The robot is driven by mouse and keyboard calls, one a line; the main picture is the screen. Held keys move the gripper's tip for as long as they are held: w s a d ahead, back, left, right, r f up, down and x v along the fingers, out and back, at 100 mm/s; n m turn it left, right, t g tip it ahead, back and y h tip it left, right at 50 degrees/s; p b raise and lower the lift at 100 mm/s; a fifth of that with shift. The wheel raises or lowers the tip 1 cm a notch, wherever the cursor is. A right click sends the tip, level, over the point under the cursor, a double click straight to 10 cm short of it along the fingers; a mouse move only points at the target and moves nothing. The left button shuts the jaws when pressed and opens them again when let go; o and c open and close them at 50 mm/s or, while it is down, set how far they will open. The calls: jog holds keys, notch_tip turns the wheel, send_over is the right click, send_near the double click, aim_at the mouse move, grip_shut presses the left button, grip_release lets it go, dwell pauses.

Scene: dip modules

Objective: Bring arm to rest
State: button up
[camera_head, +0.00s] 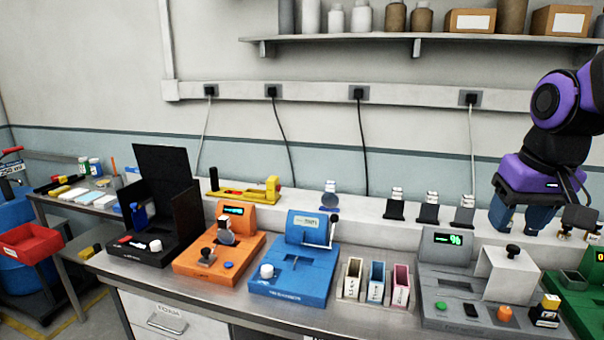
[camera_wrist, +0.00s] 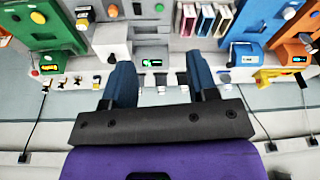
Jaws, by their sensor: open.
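My gripper (camera_head: 522,217) is at the right of the head view, on my purple and black arm, raised above the back of the bench near the grey device (camera_head: 447,262). Its two blue fingers point down and stand apart, with nothing between them. The wrist view shows the gripper (camera_wrist: 158,85) from behind, upside down relative to the bench, fingers apart and empty. The fingertips hide part of the bench's back ledge. I cannot tell their exact height above it.
The bench holds a black device (camera_head: 150,250), an orange device (camera_head: 205,265), a blue device (camera_head: 300,285), several coloured bins (camera_head: 376,284) and a green device (camera_head: 575,290). A wall shelf (camera_head: 350,39) with bottles and boxes is above.

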jog(key=s+a+r+n+t, duration=0.1)
jog(key=s+a+r+t, duration=0.1)
jog(key=s, duration=0.9)
jog(key=shift+a+r+t, duration=0.15)
jog(key=shift+a+t, duration=0.15)
jog(key=shift+a, duration=0.05)
